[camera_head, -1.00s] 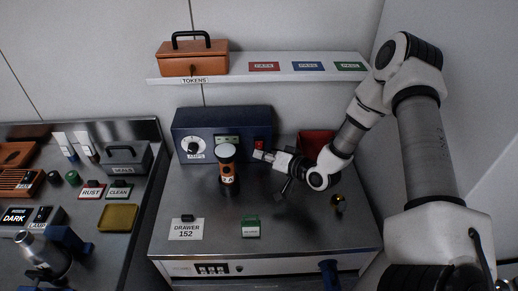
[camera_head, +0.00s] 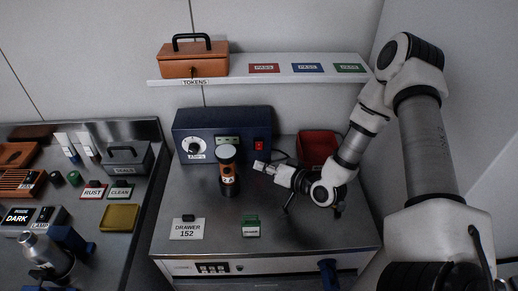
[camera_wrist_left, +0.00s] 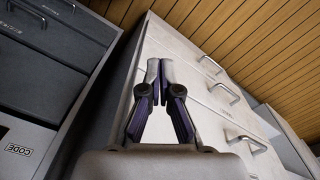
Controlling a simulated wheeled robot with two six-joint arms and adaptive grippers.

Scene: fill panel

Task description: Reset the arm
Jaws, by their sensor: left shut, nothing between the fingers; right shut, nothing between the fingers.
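My right arm comes in from the right in the head view. Its gripper (camera_head: 260,165) is shut and empty, held above the steel bench top (camera_head: 205,215), right of the orange and black cylinder (camera_head: 229,172) and in front of the blue meter box (camera_head: 222,135). The gripper and cylinder are apart. In the left wrist view my left gripper (camera_wrist_left: 156,68) is shut with nothing between its fingers, in front of pale drawers with metal handles (camera_wrist_left: 212,62). I cannot make out the left gripper in the head view.
A red bin (camera_head: 318,146) stands behind the right wrist. An orange tokens box (camera_head: 194,60) sits on the white shelf (camera_head: 255,76). A green block (camera_head: 251,226) and a drawer 152 card (camera_head: 188,229) lie near the bench front. A tool tray (camera_head: 145,180) is at left.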

